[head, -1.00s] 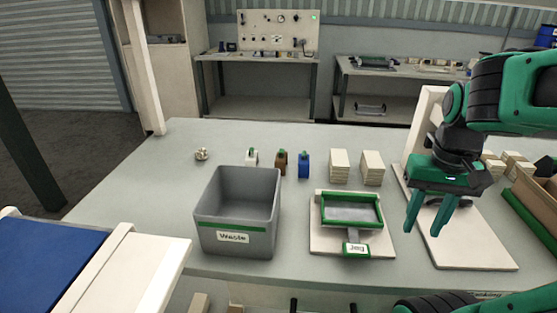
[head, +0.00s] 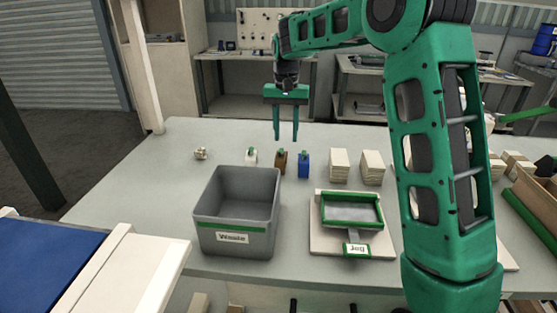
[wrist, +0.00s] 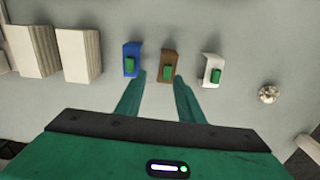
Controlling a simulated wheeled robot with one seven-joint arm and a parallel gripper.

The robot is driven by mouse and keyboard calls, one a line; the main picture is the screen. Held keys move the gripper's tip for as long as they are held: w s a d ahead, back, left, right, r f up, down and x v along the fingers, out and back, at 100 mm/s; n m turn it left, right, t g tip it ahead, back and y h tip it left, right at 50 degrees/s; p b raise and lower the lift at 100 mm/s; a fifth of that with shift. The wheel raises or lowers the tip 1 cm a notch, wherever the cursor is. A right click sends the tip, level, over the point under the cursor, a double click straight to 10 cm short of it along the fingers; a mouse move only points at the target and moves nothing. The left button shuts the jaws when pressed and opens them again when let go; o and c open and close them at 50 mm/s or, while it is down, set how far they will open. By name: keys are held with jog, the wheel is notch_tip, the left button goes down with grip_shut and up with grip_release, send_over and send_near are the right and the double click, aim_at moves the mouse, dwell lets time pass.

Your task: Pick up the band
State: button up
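No thing is plainly marked as the band. Three small holders with green tops stand in a row on the table: white (head: 251,156), brown (head: 281,161) and blue (head: 304,165). A small round beige bundle (head: 201,154) lies to their left; it also shows at the right of the wrist view (wrist: 269,94). My gripper (head: 286,138) is open and empty, pointing down above the row, close to the brown holder in the picture. In the wrist view its fingertips (wrist: 159,80) show just below the blue (wrist: 131,59) and brown (wrist: 169,66) holders.
A grey waste bin (head: 237,240) stands in front of the holders. A green-rimmed tray on a board (head: 352,193) and two pale stacks (head: 339,165) (head: 372,168) are to the right. A cardboard box (head: 537,205) is at the far right. The table's left side is clear.

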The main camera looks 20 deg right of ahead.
aim_at(281, 160)
jog(key=shift+w+a+f, duration=0.25)
jog(key=shift+w+a, duration=0.2)
jog(key=shift+a, duration=0.05)
jog(key=shift+w+a+f, duration=0.1)
jog(key=shift+w+f, duration=0.05)
jog(key=shift+f, duration=0.2)
notch_tip(281, 160, down, 10)
jog(key=shift+f, duration=0.1)
jog(key=c, duration=0.6)
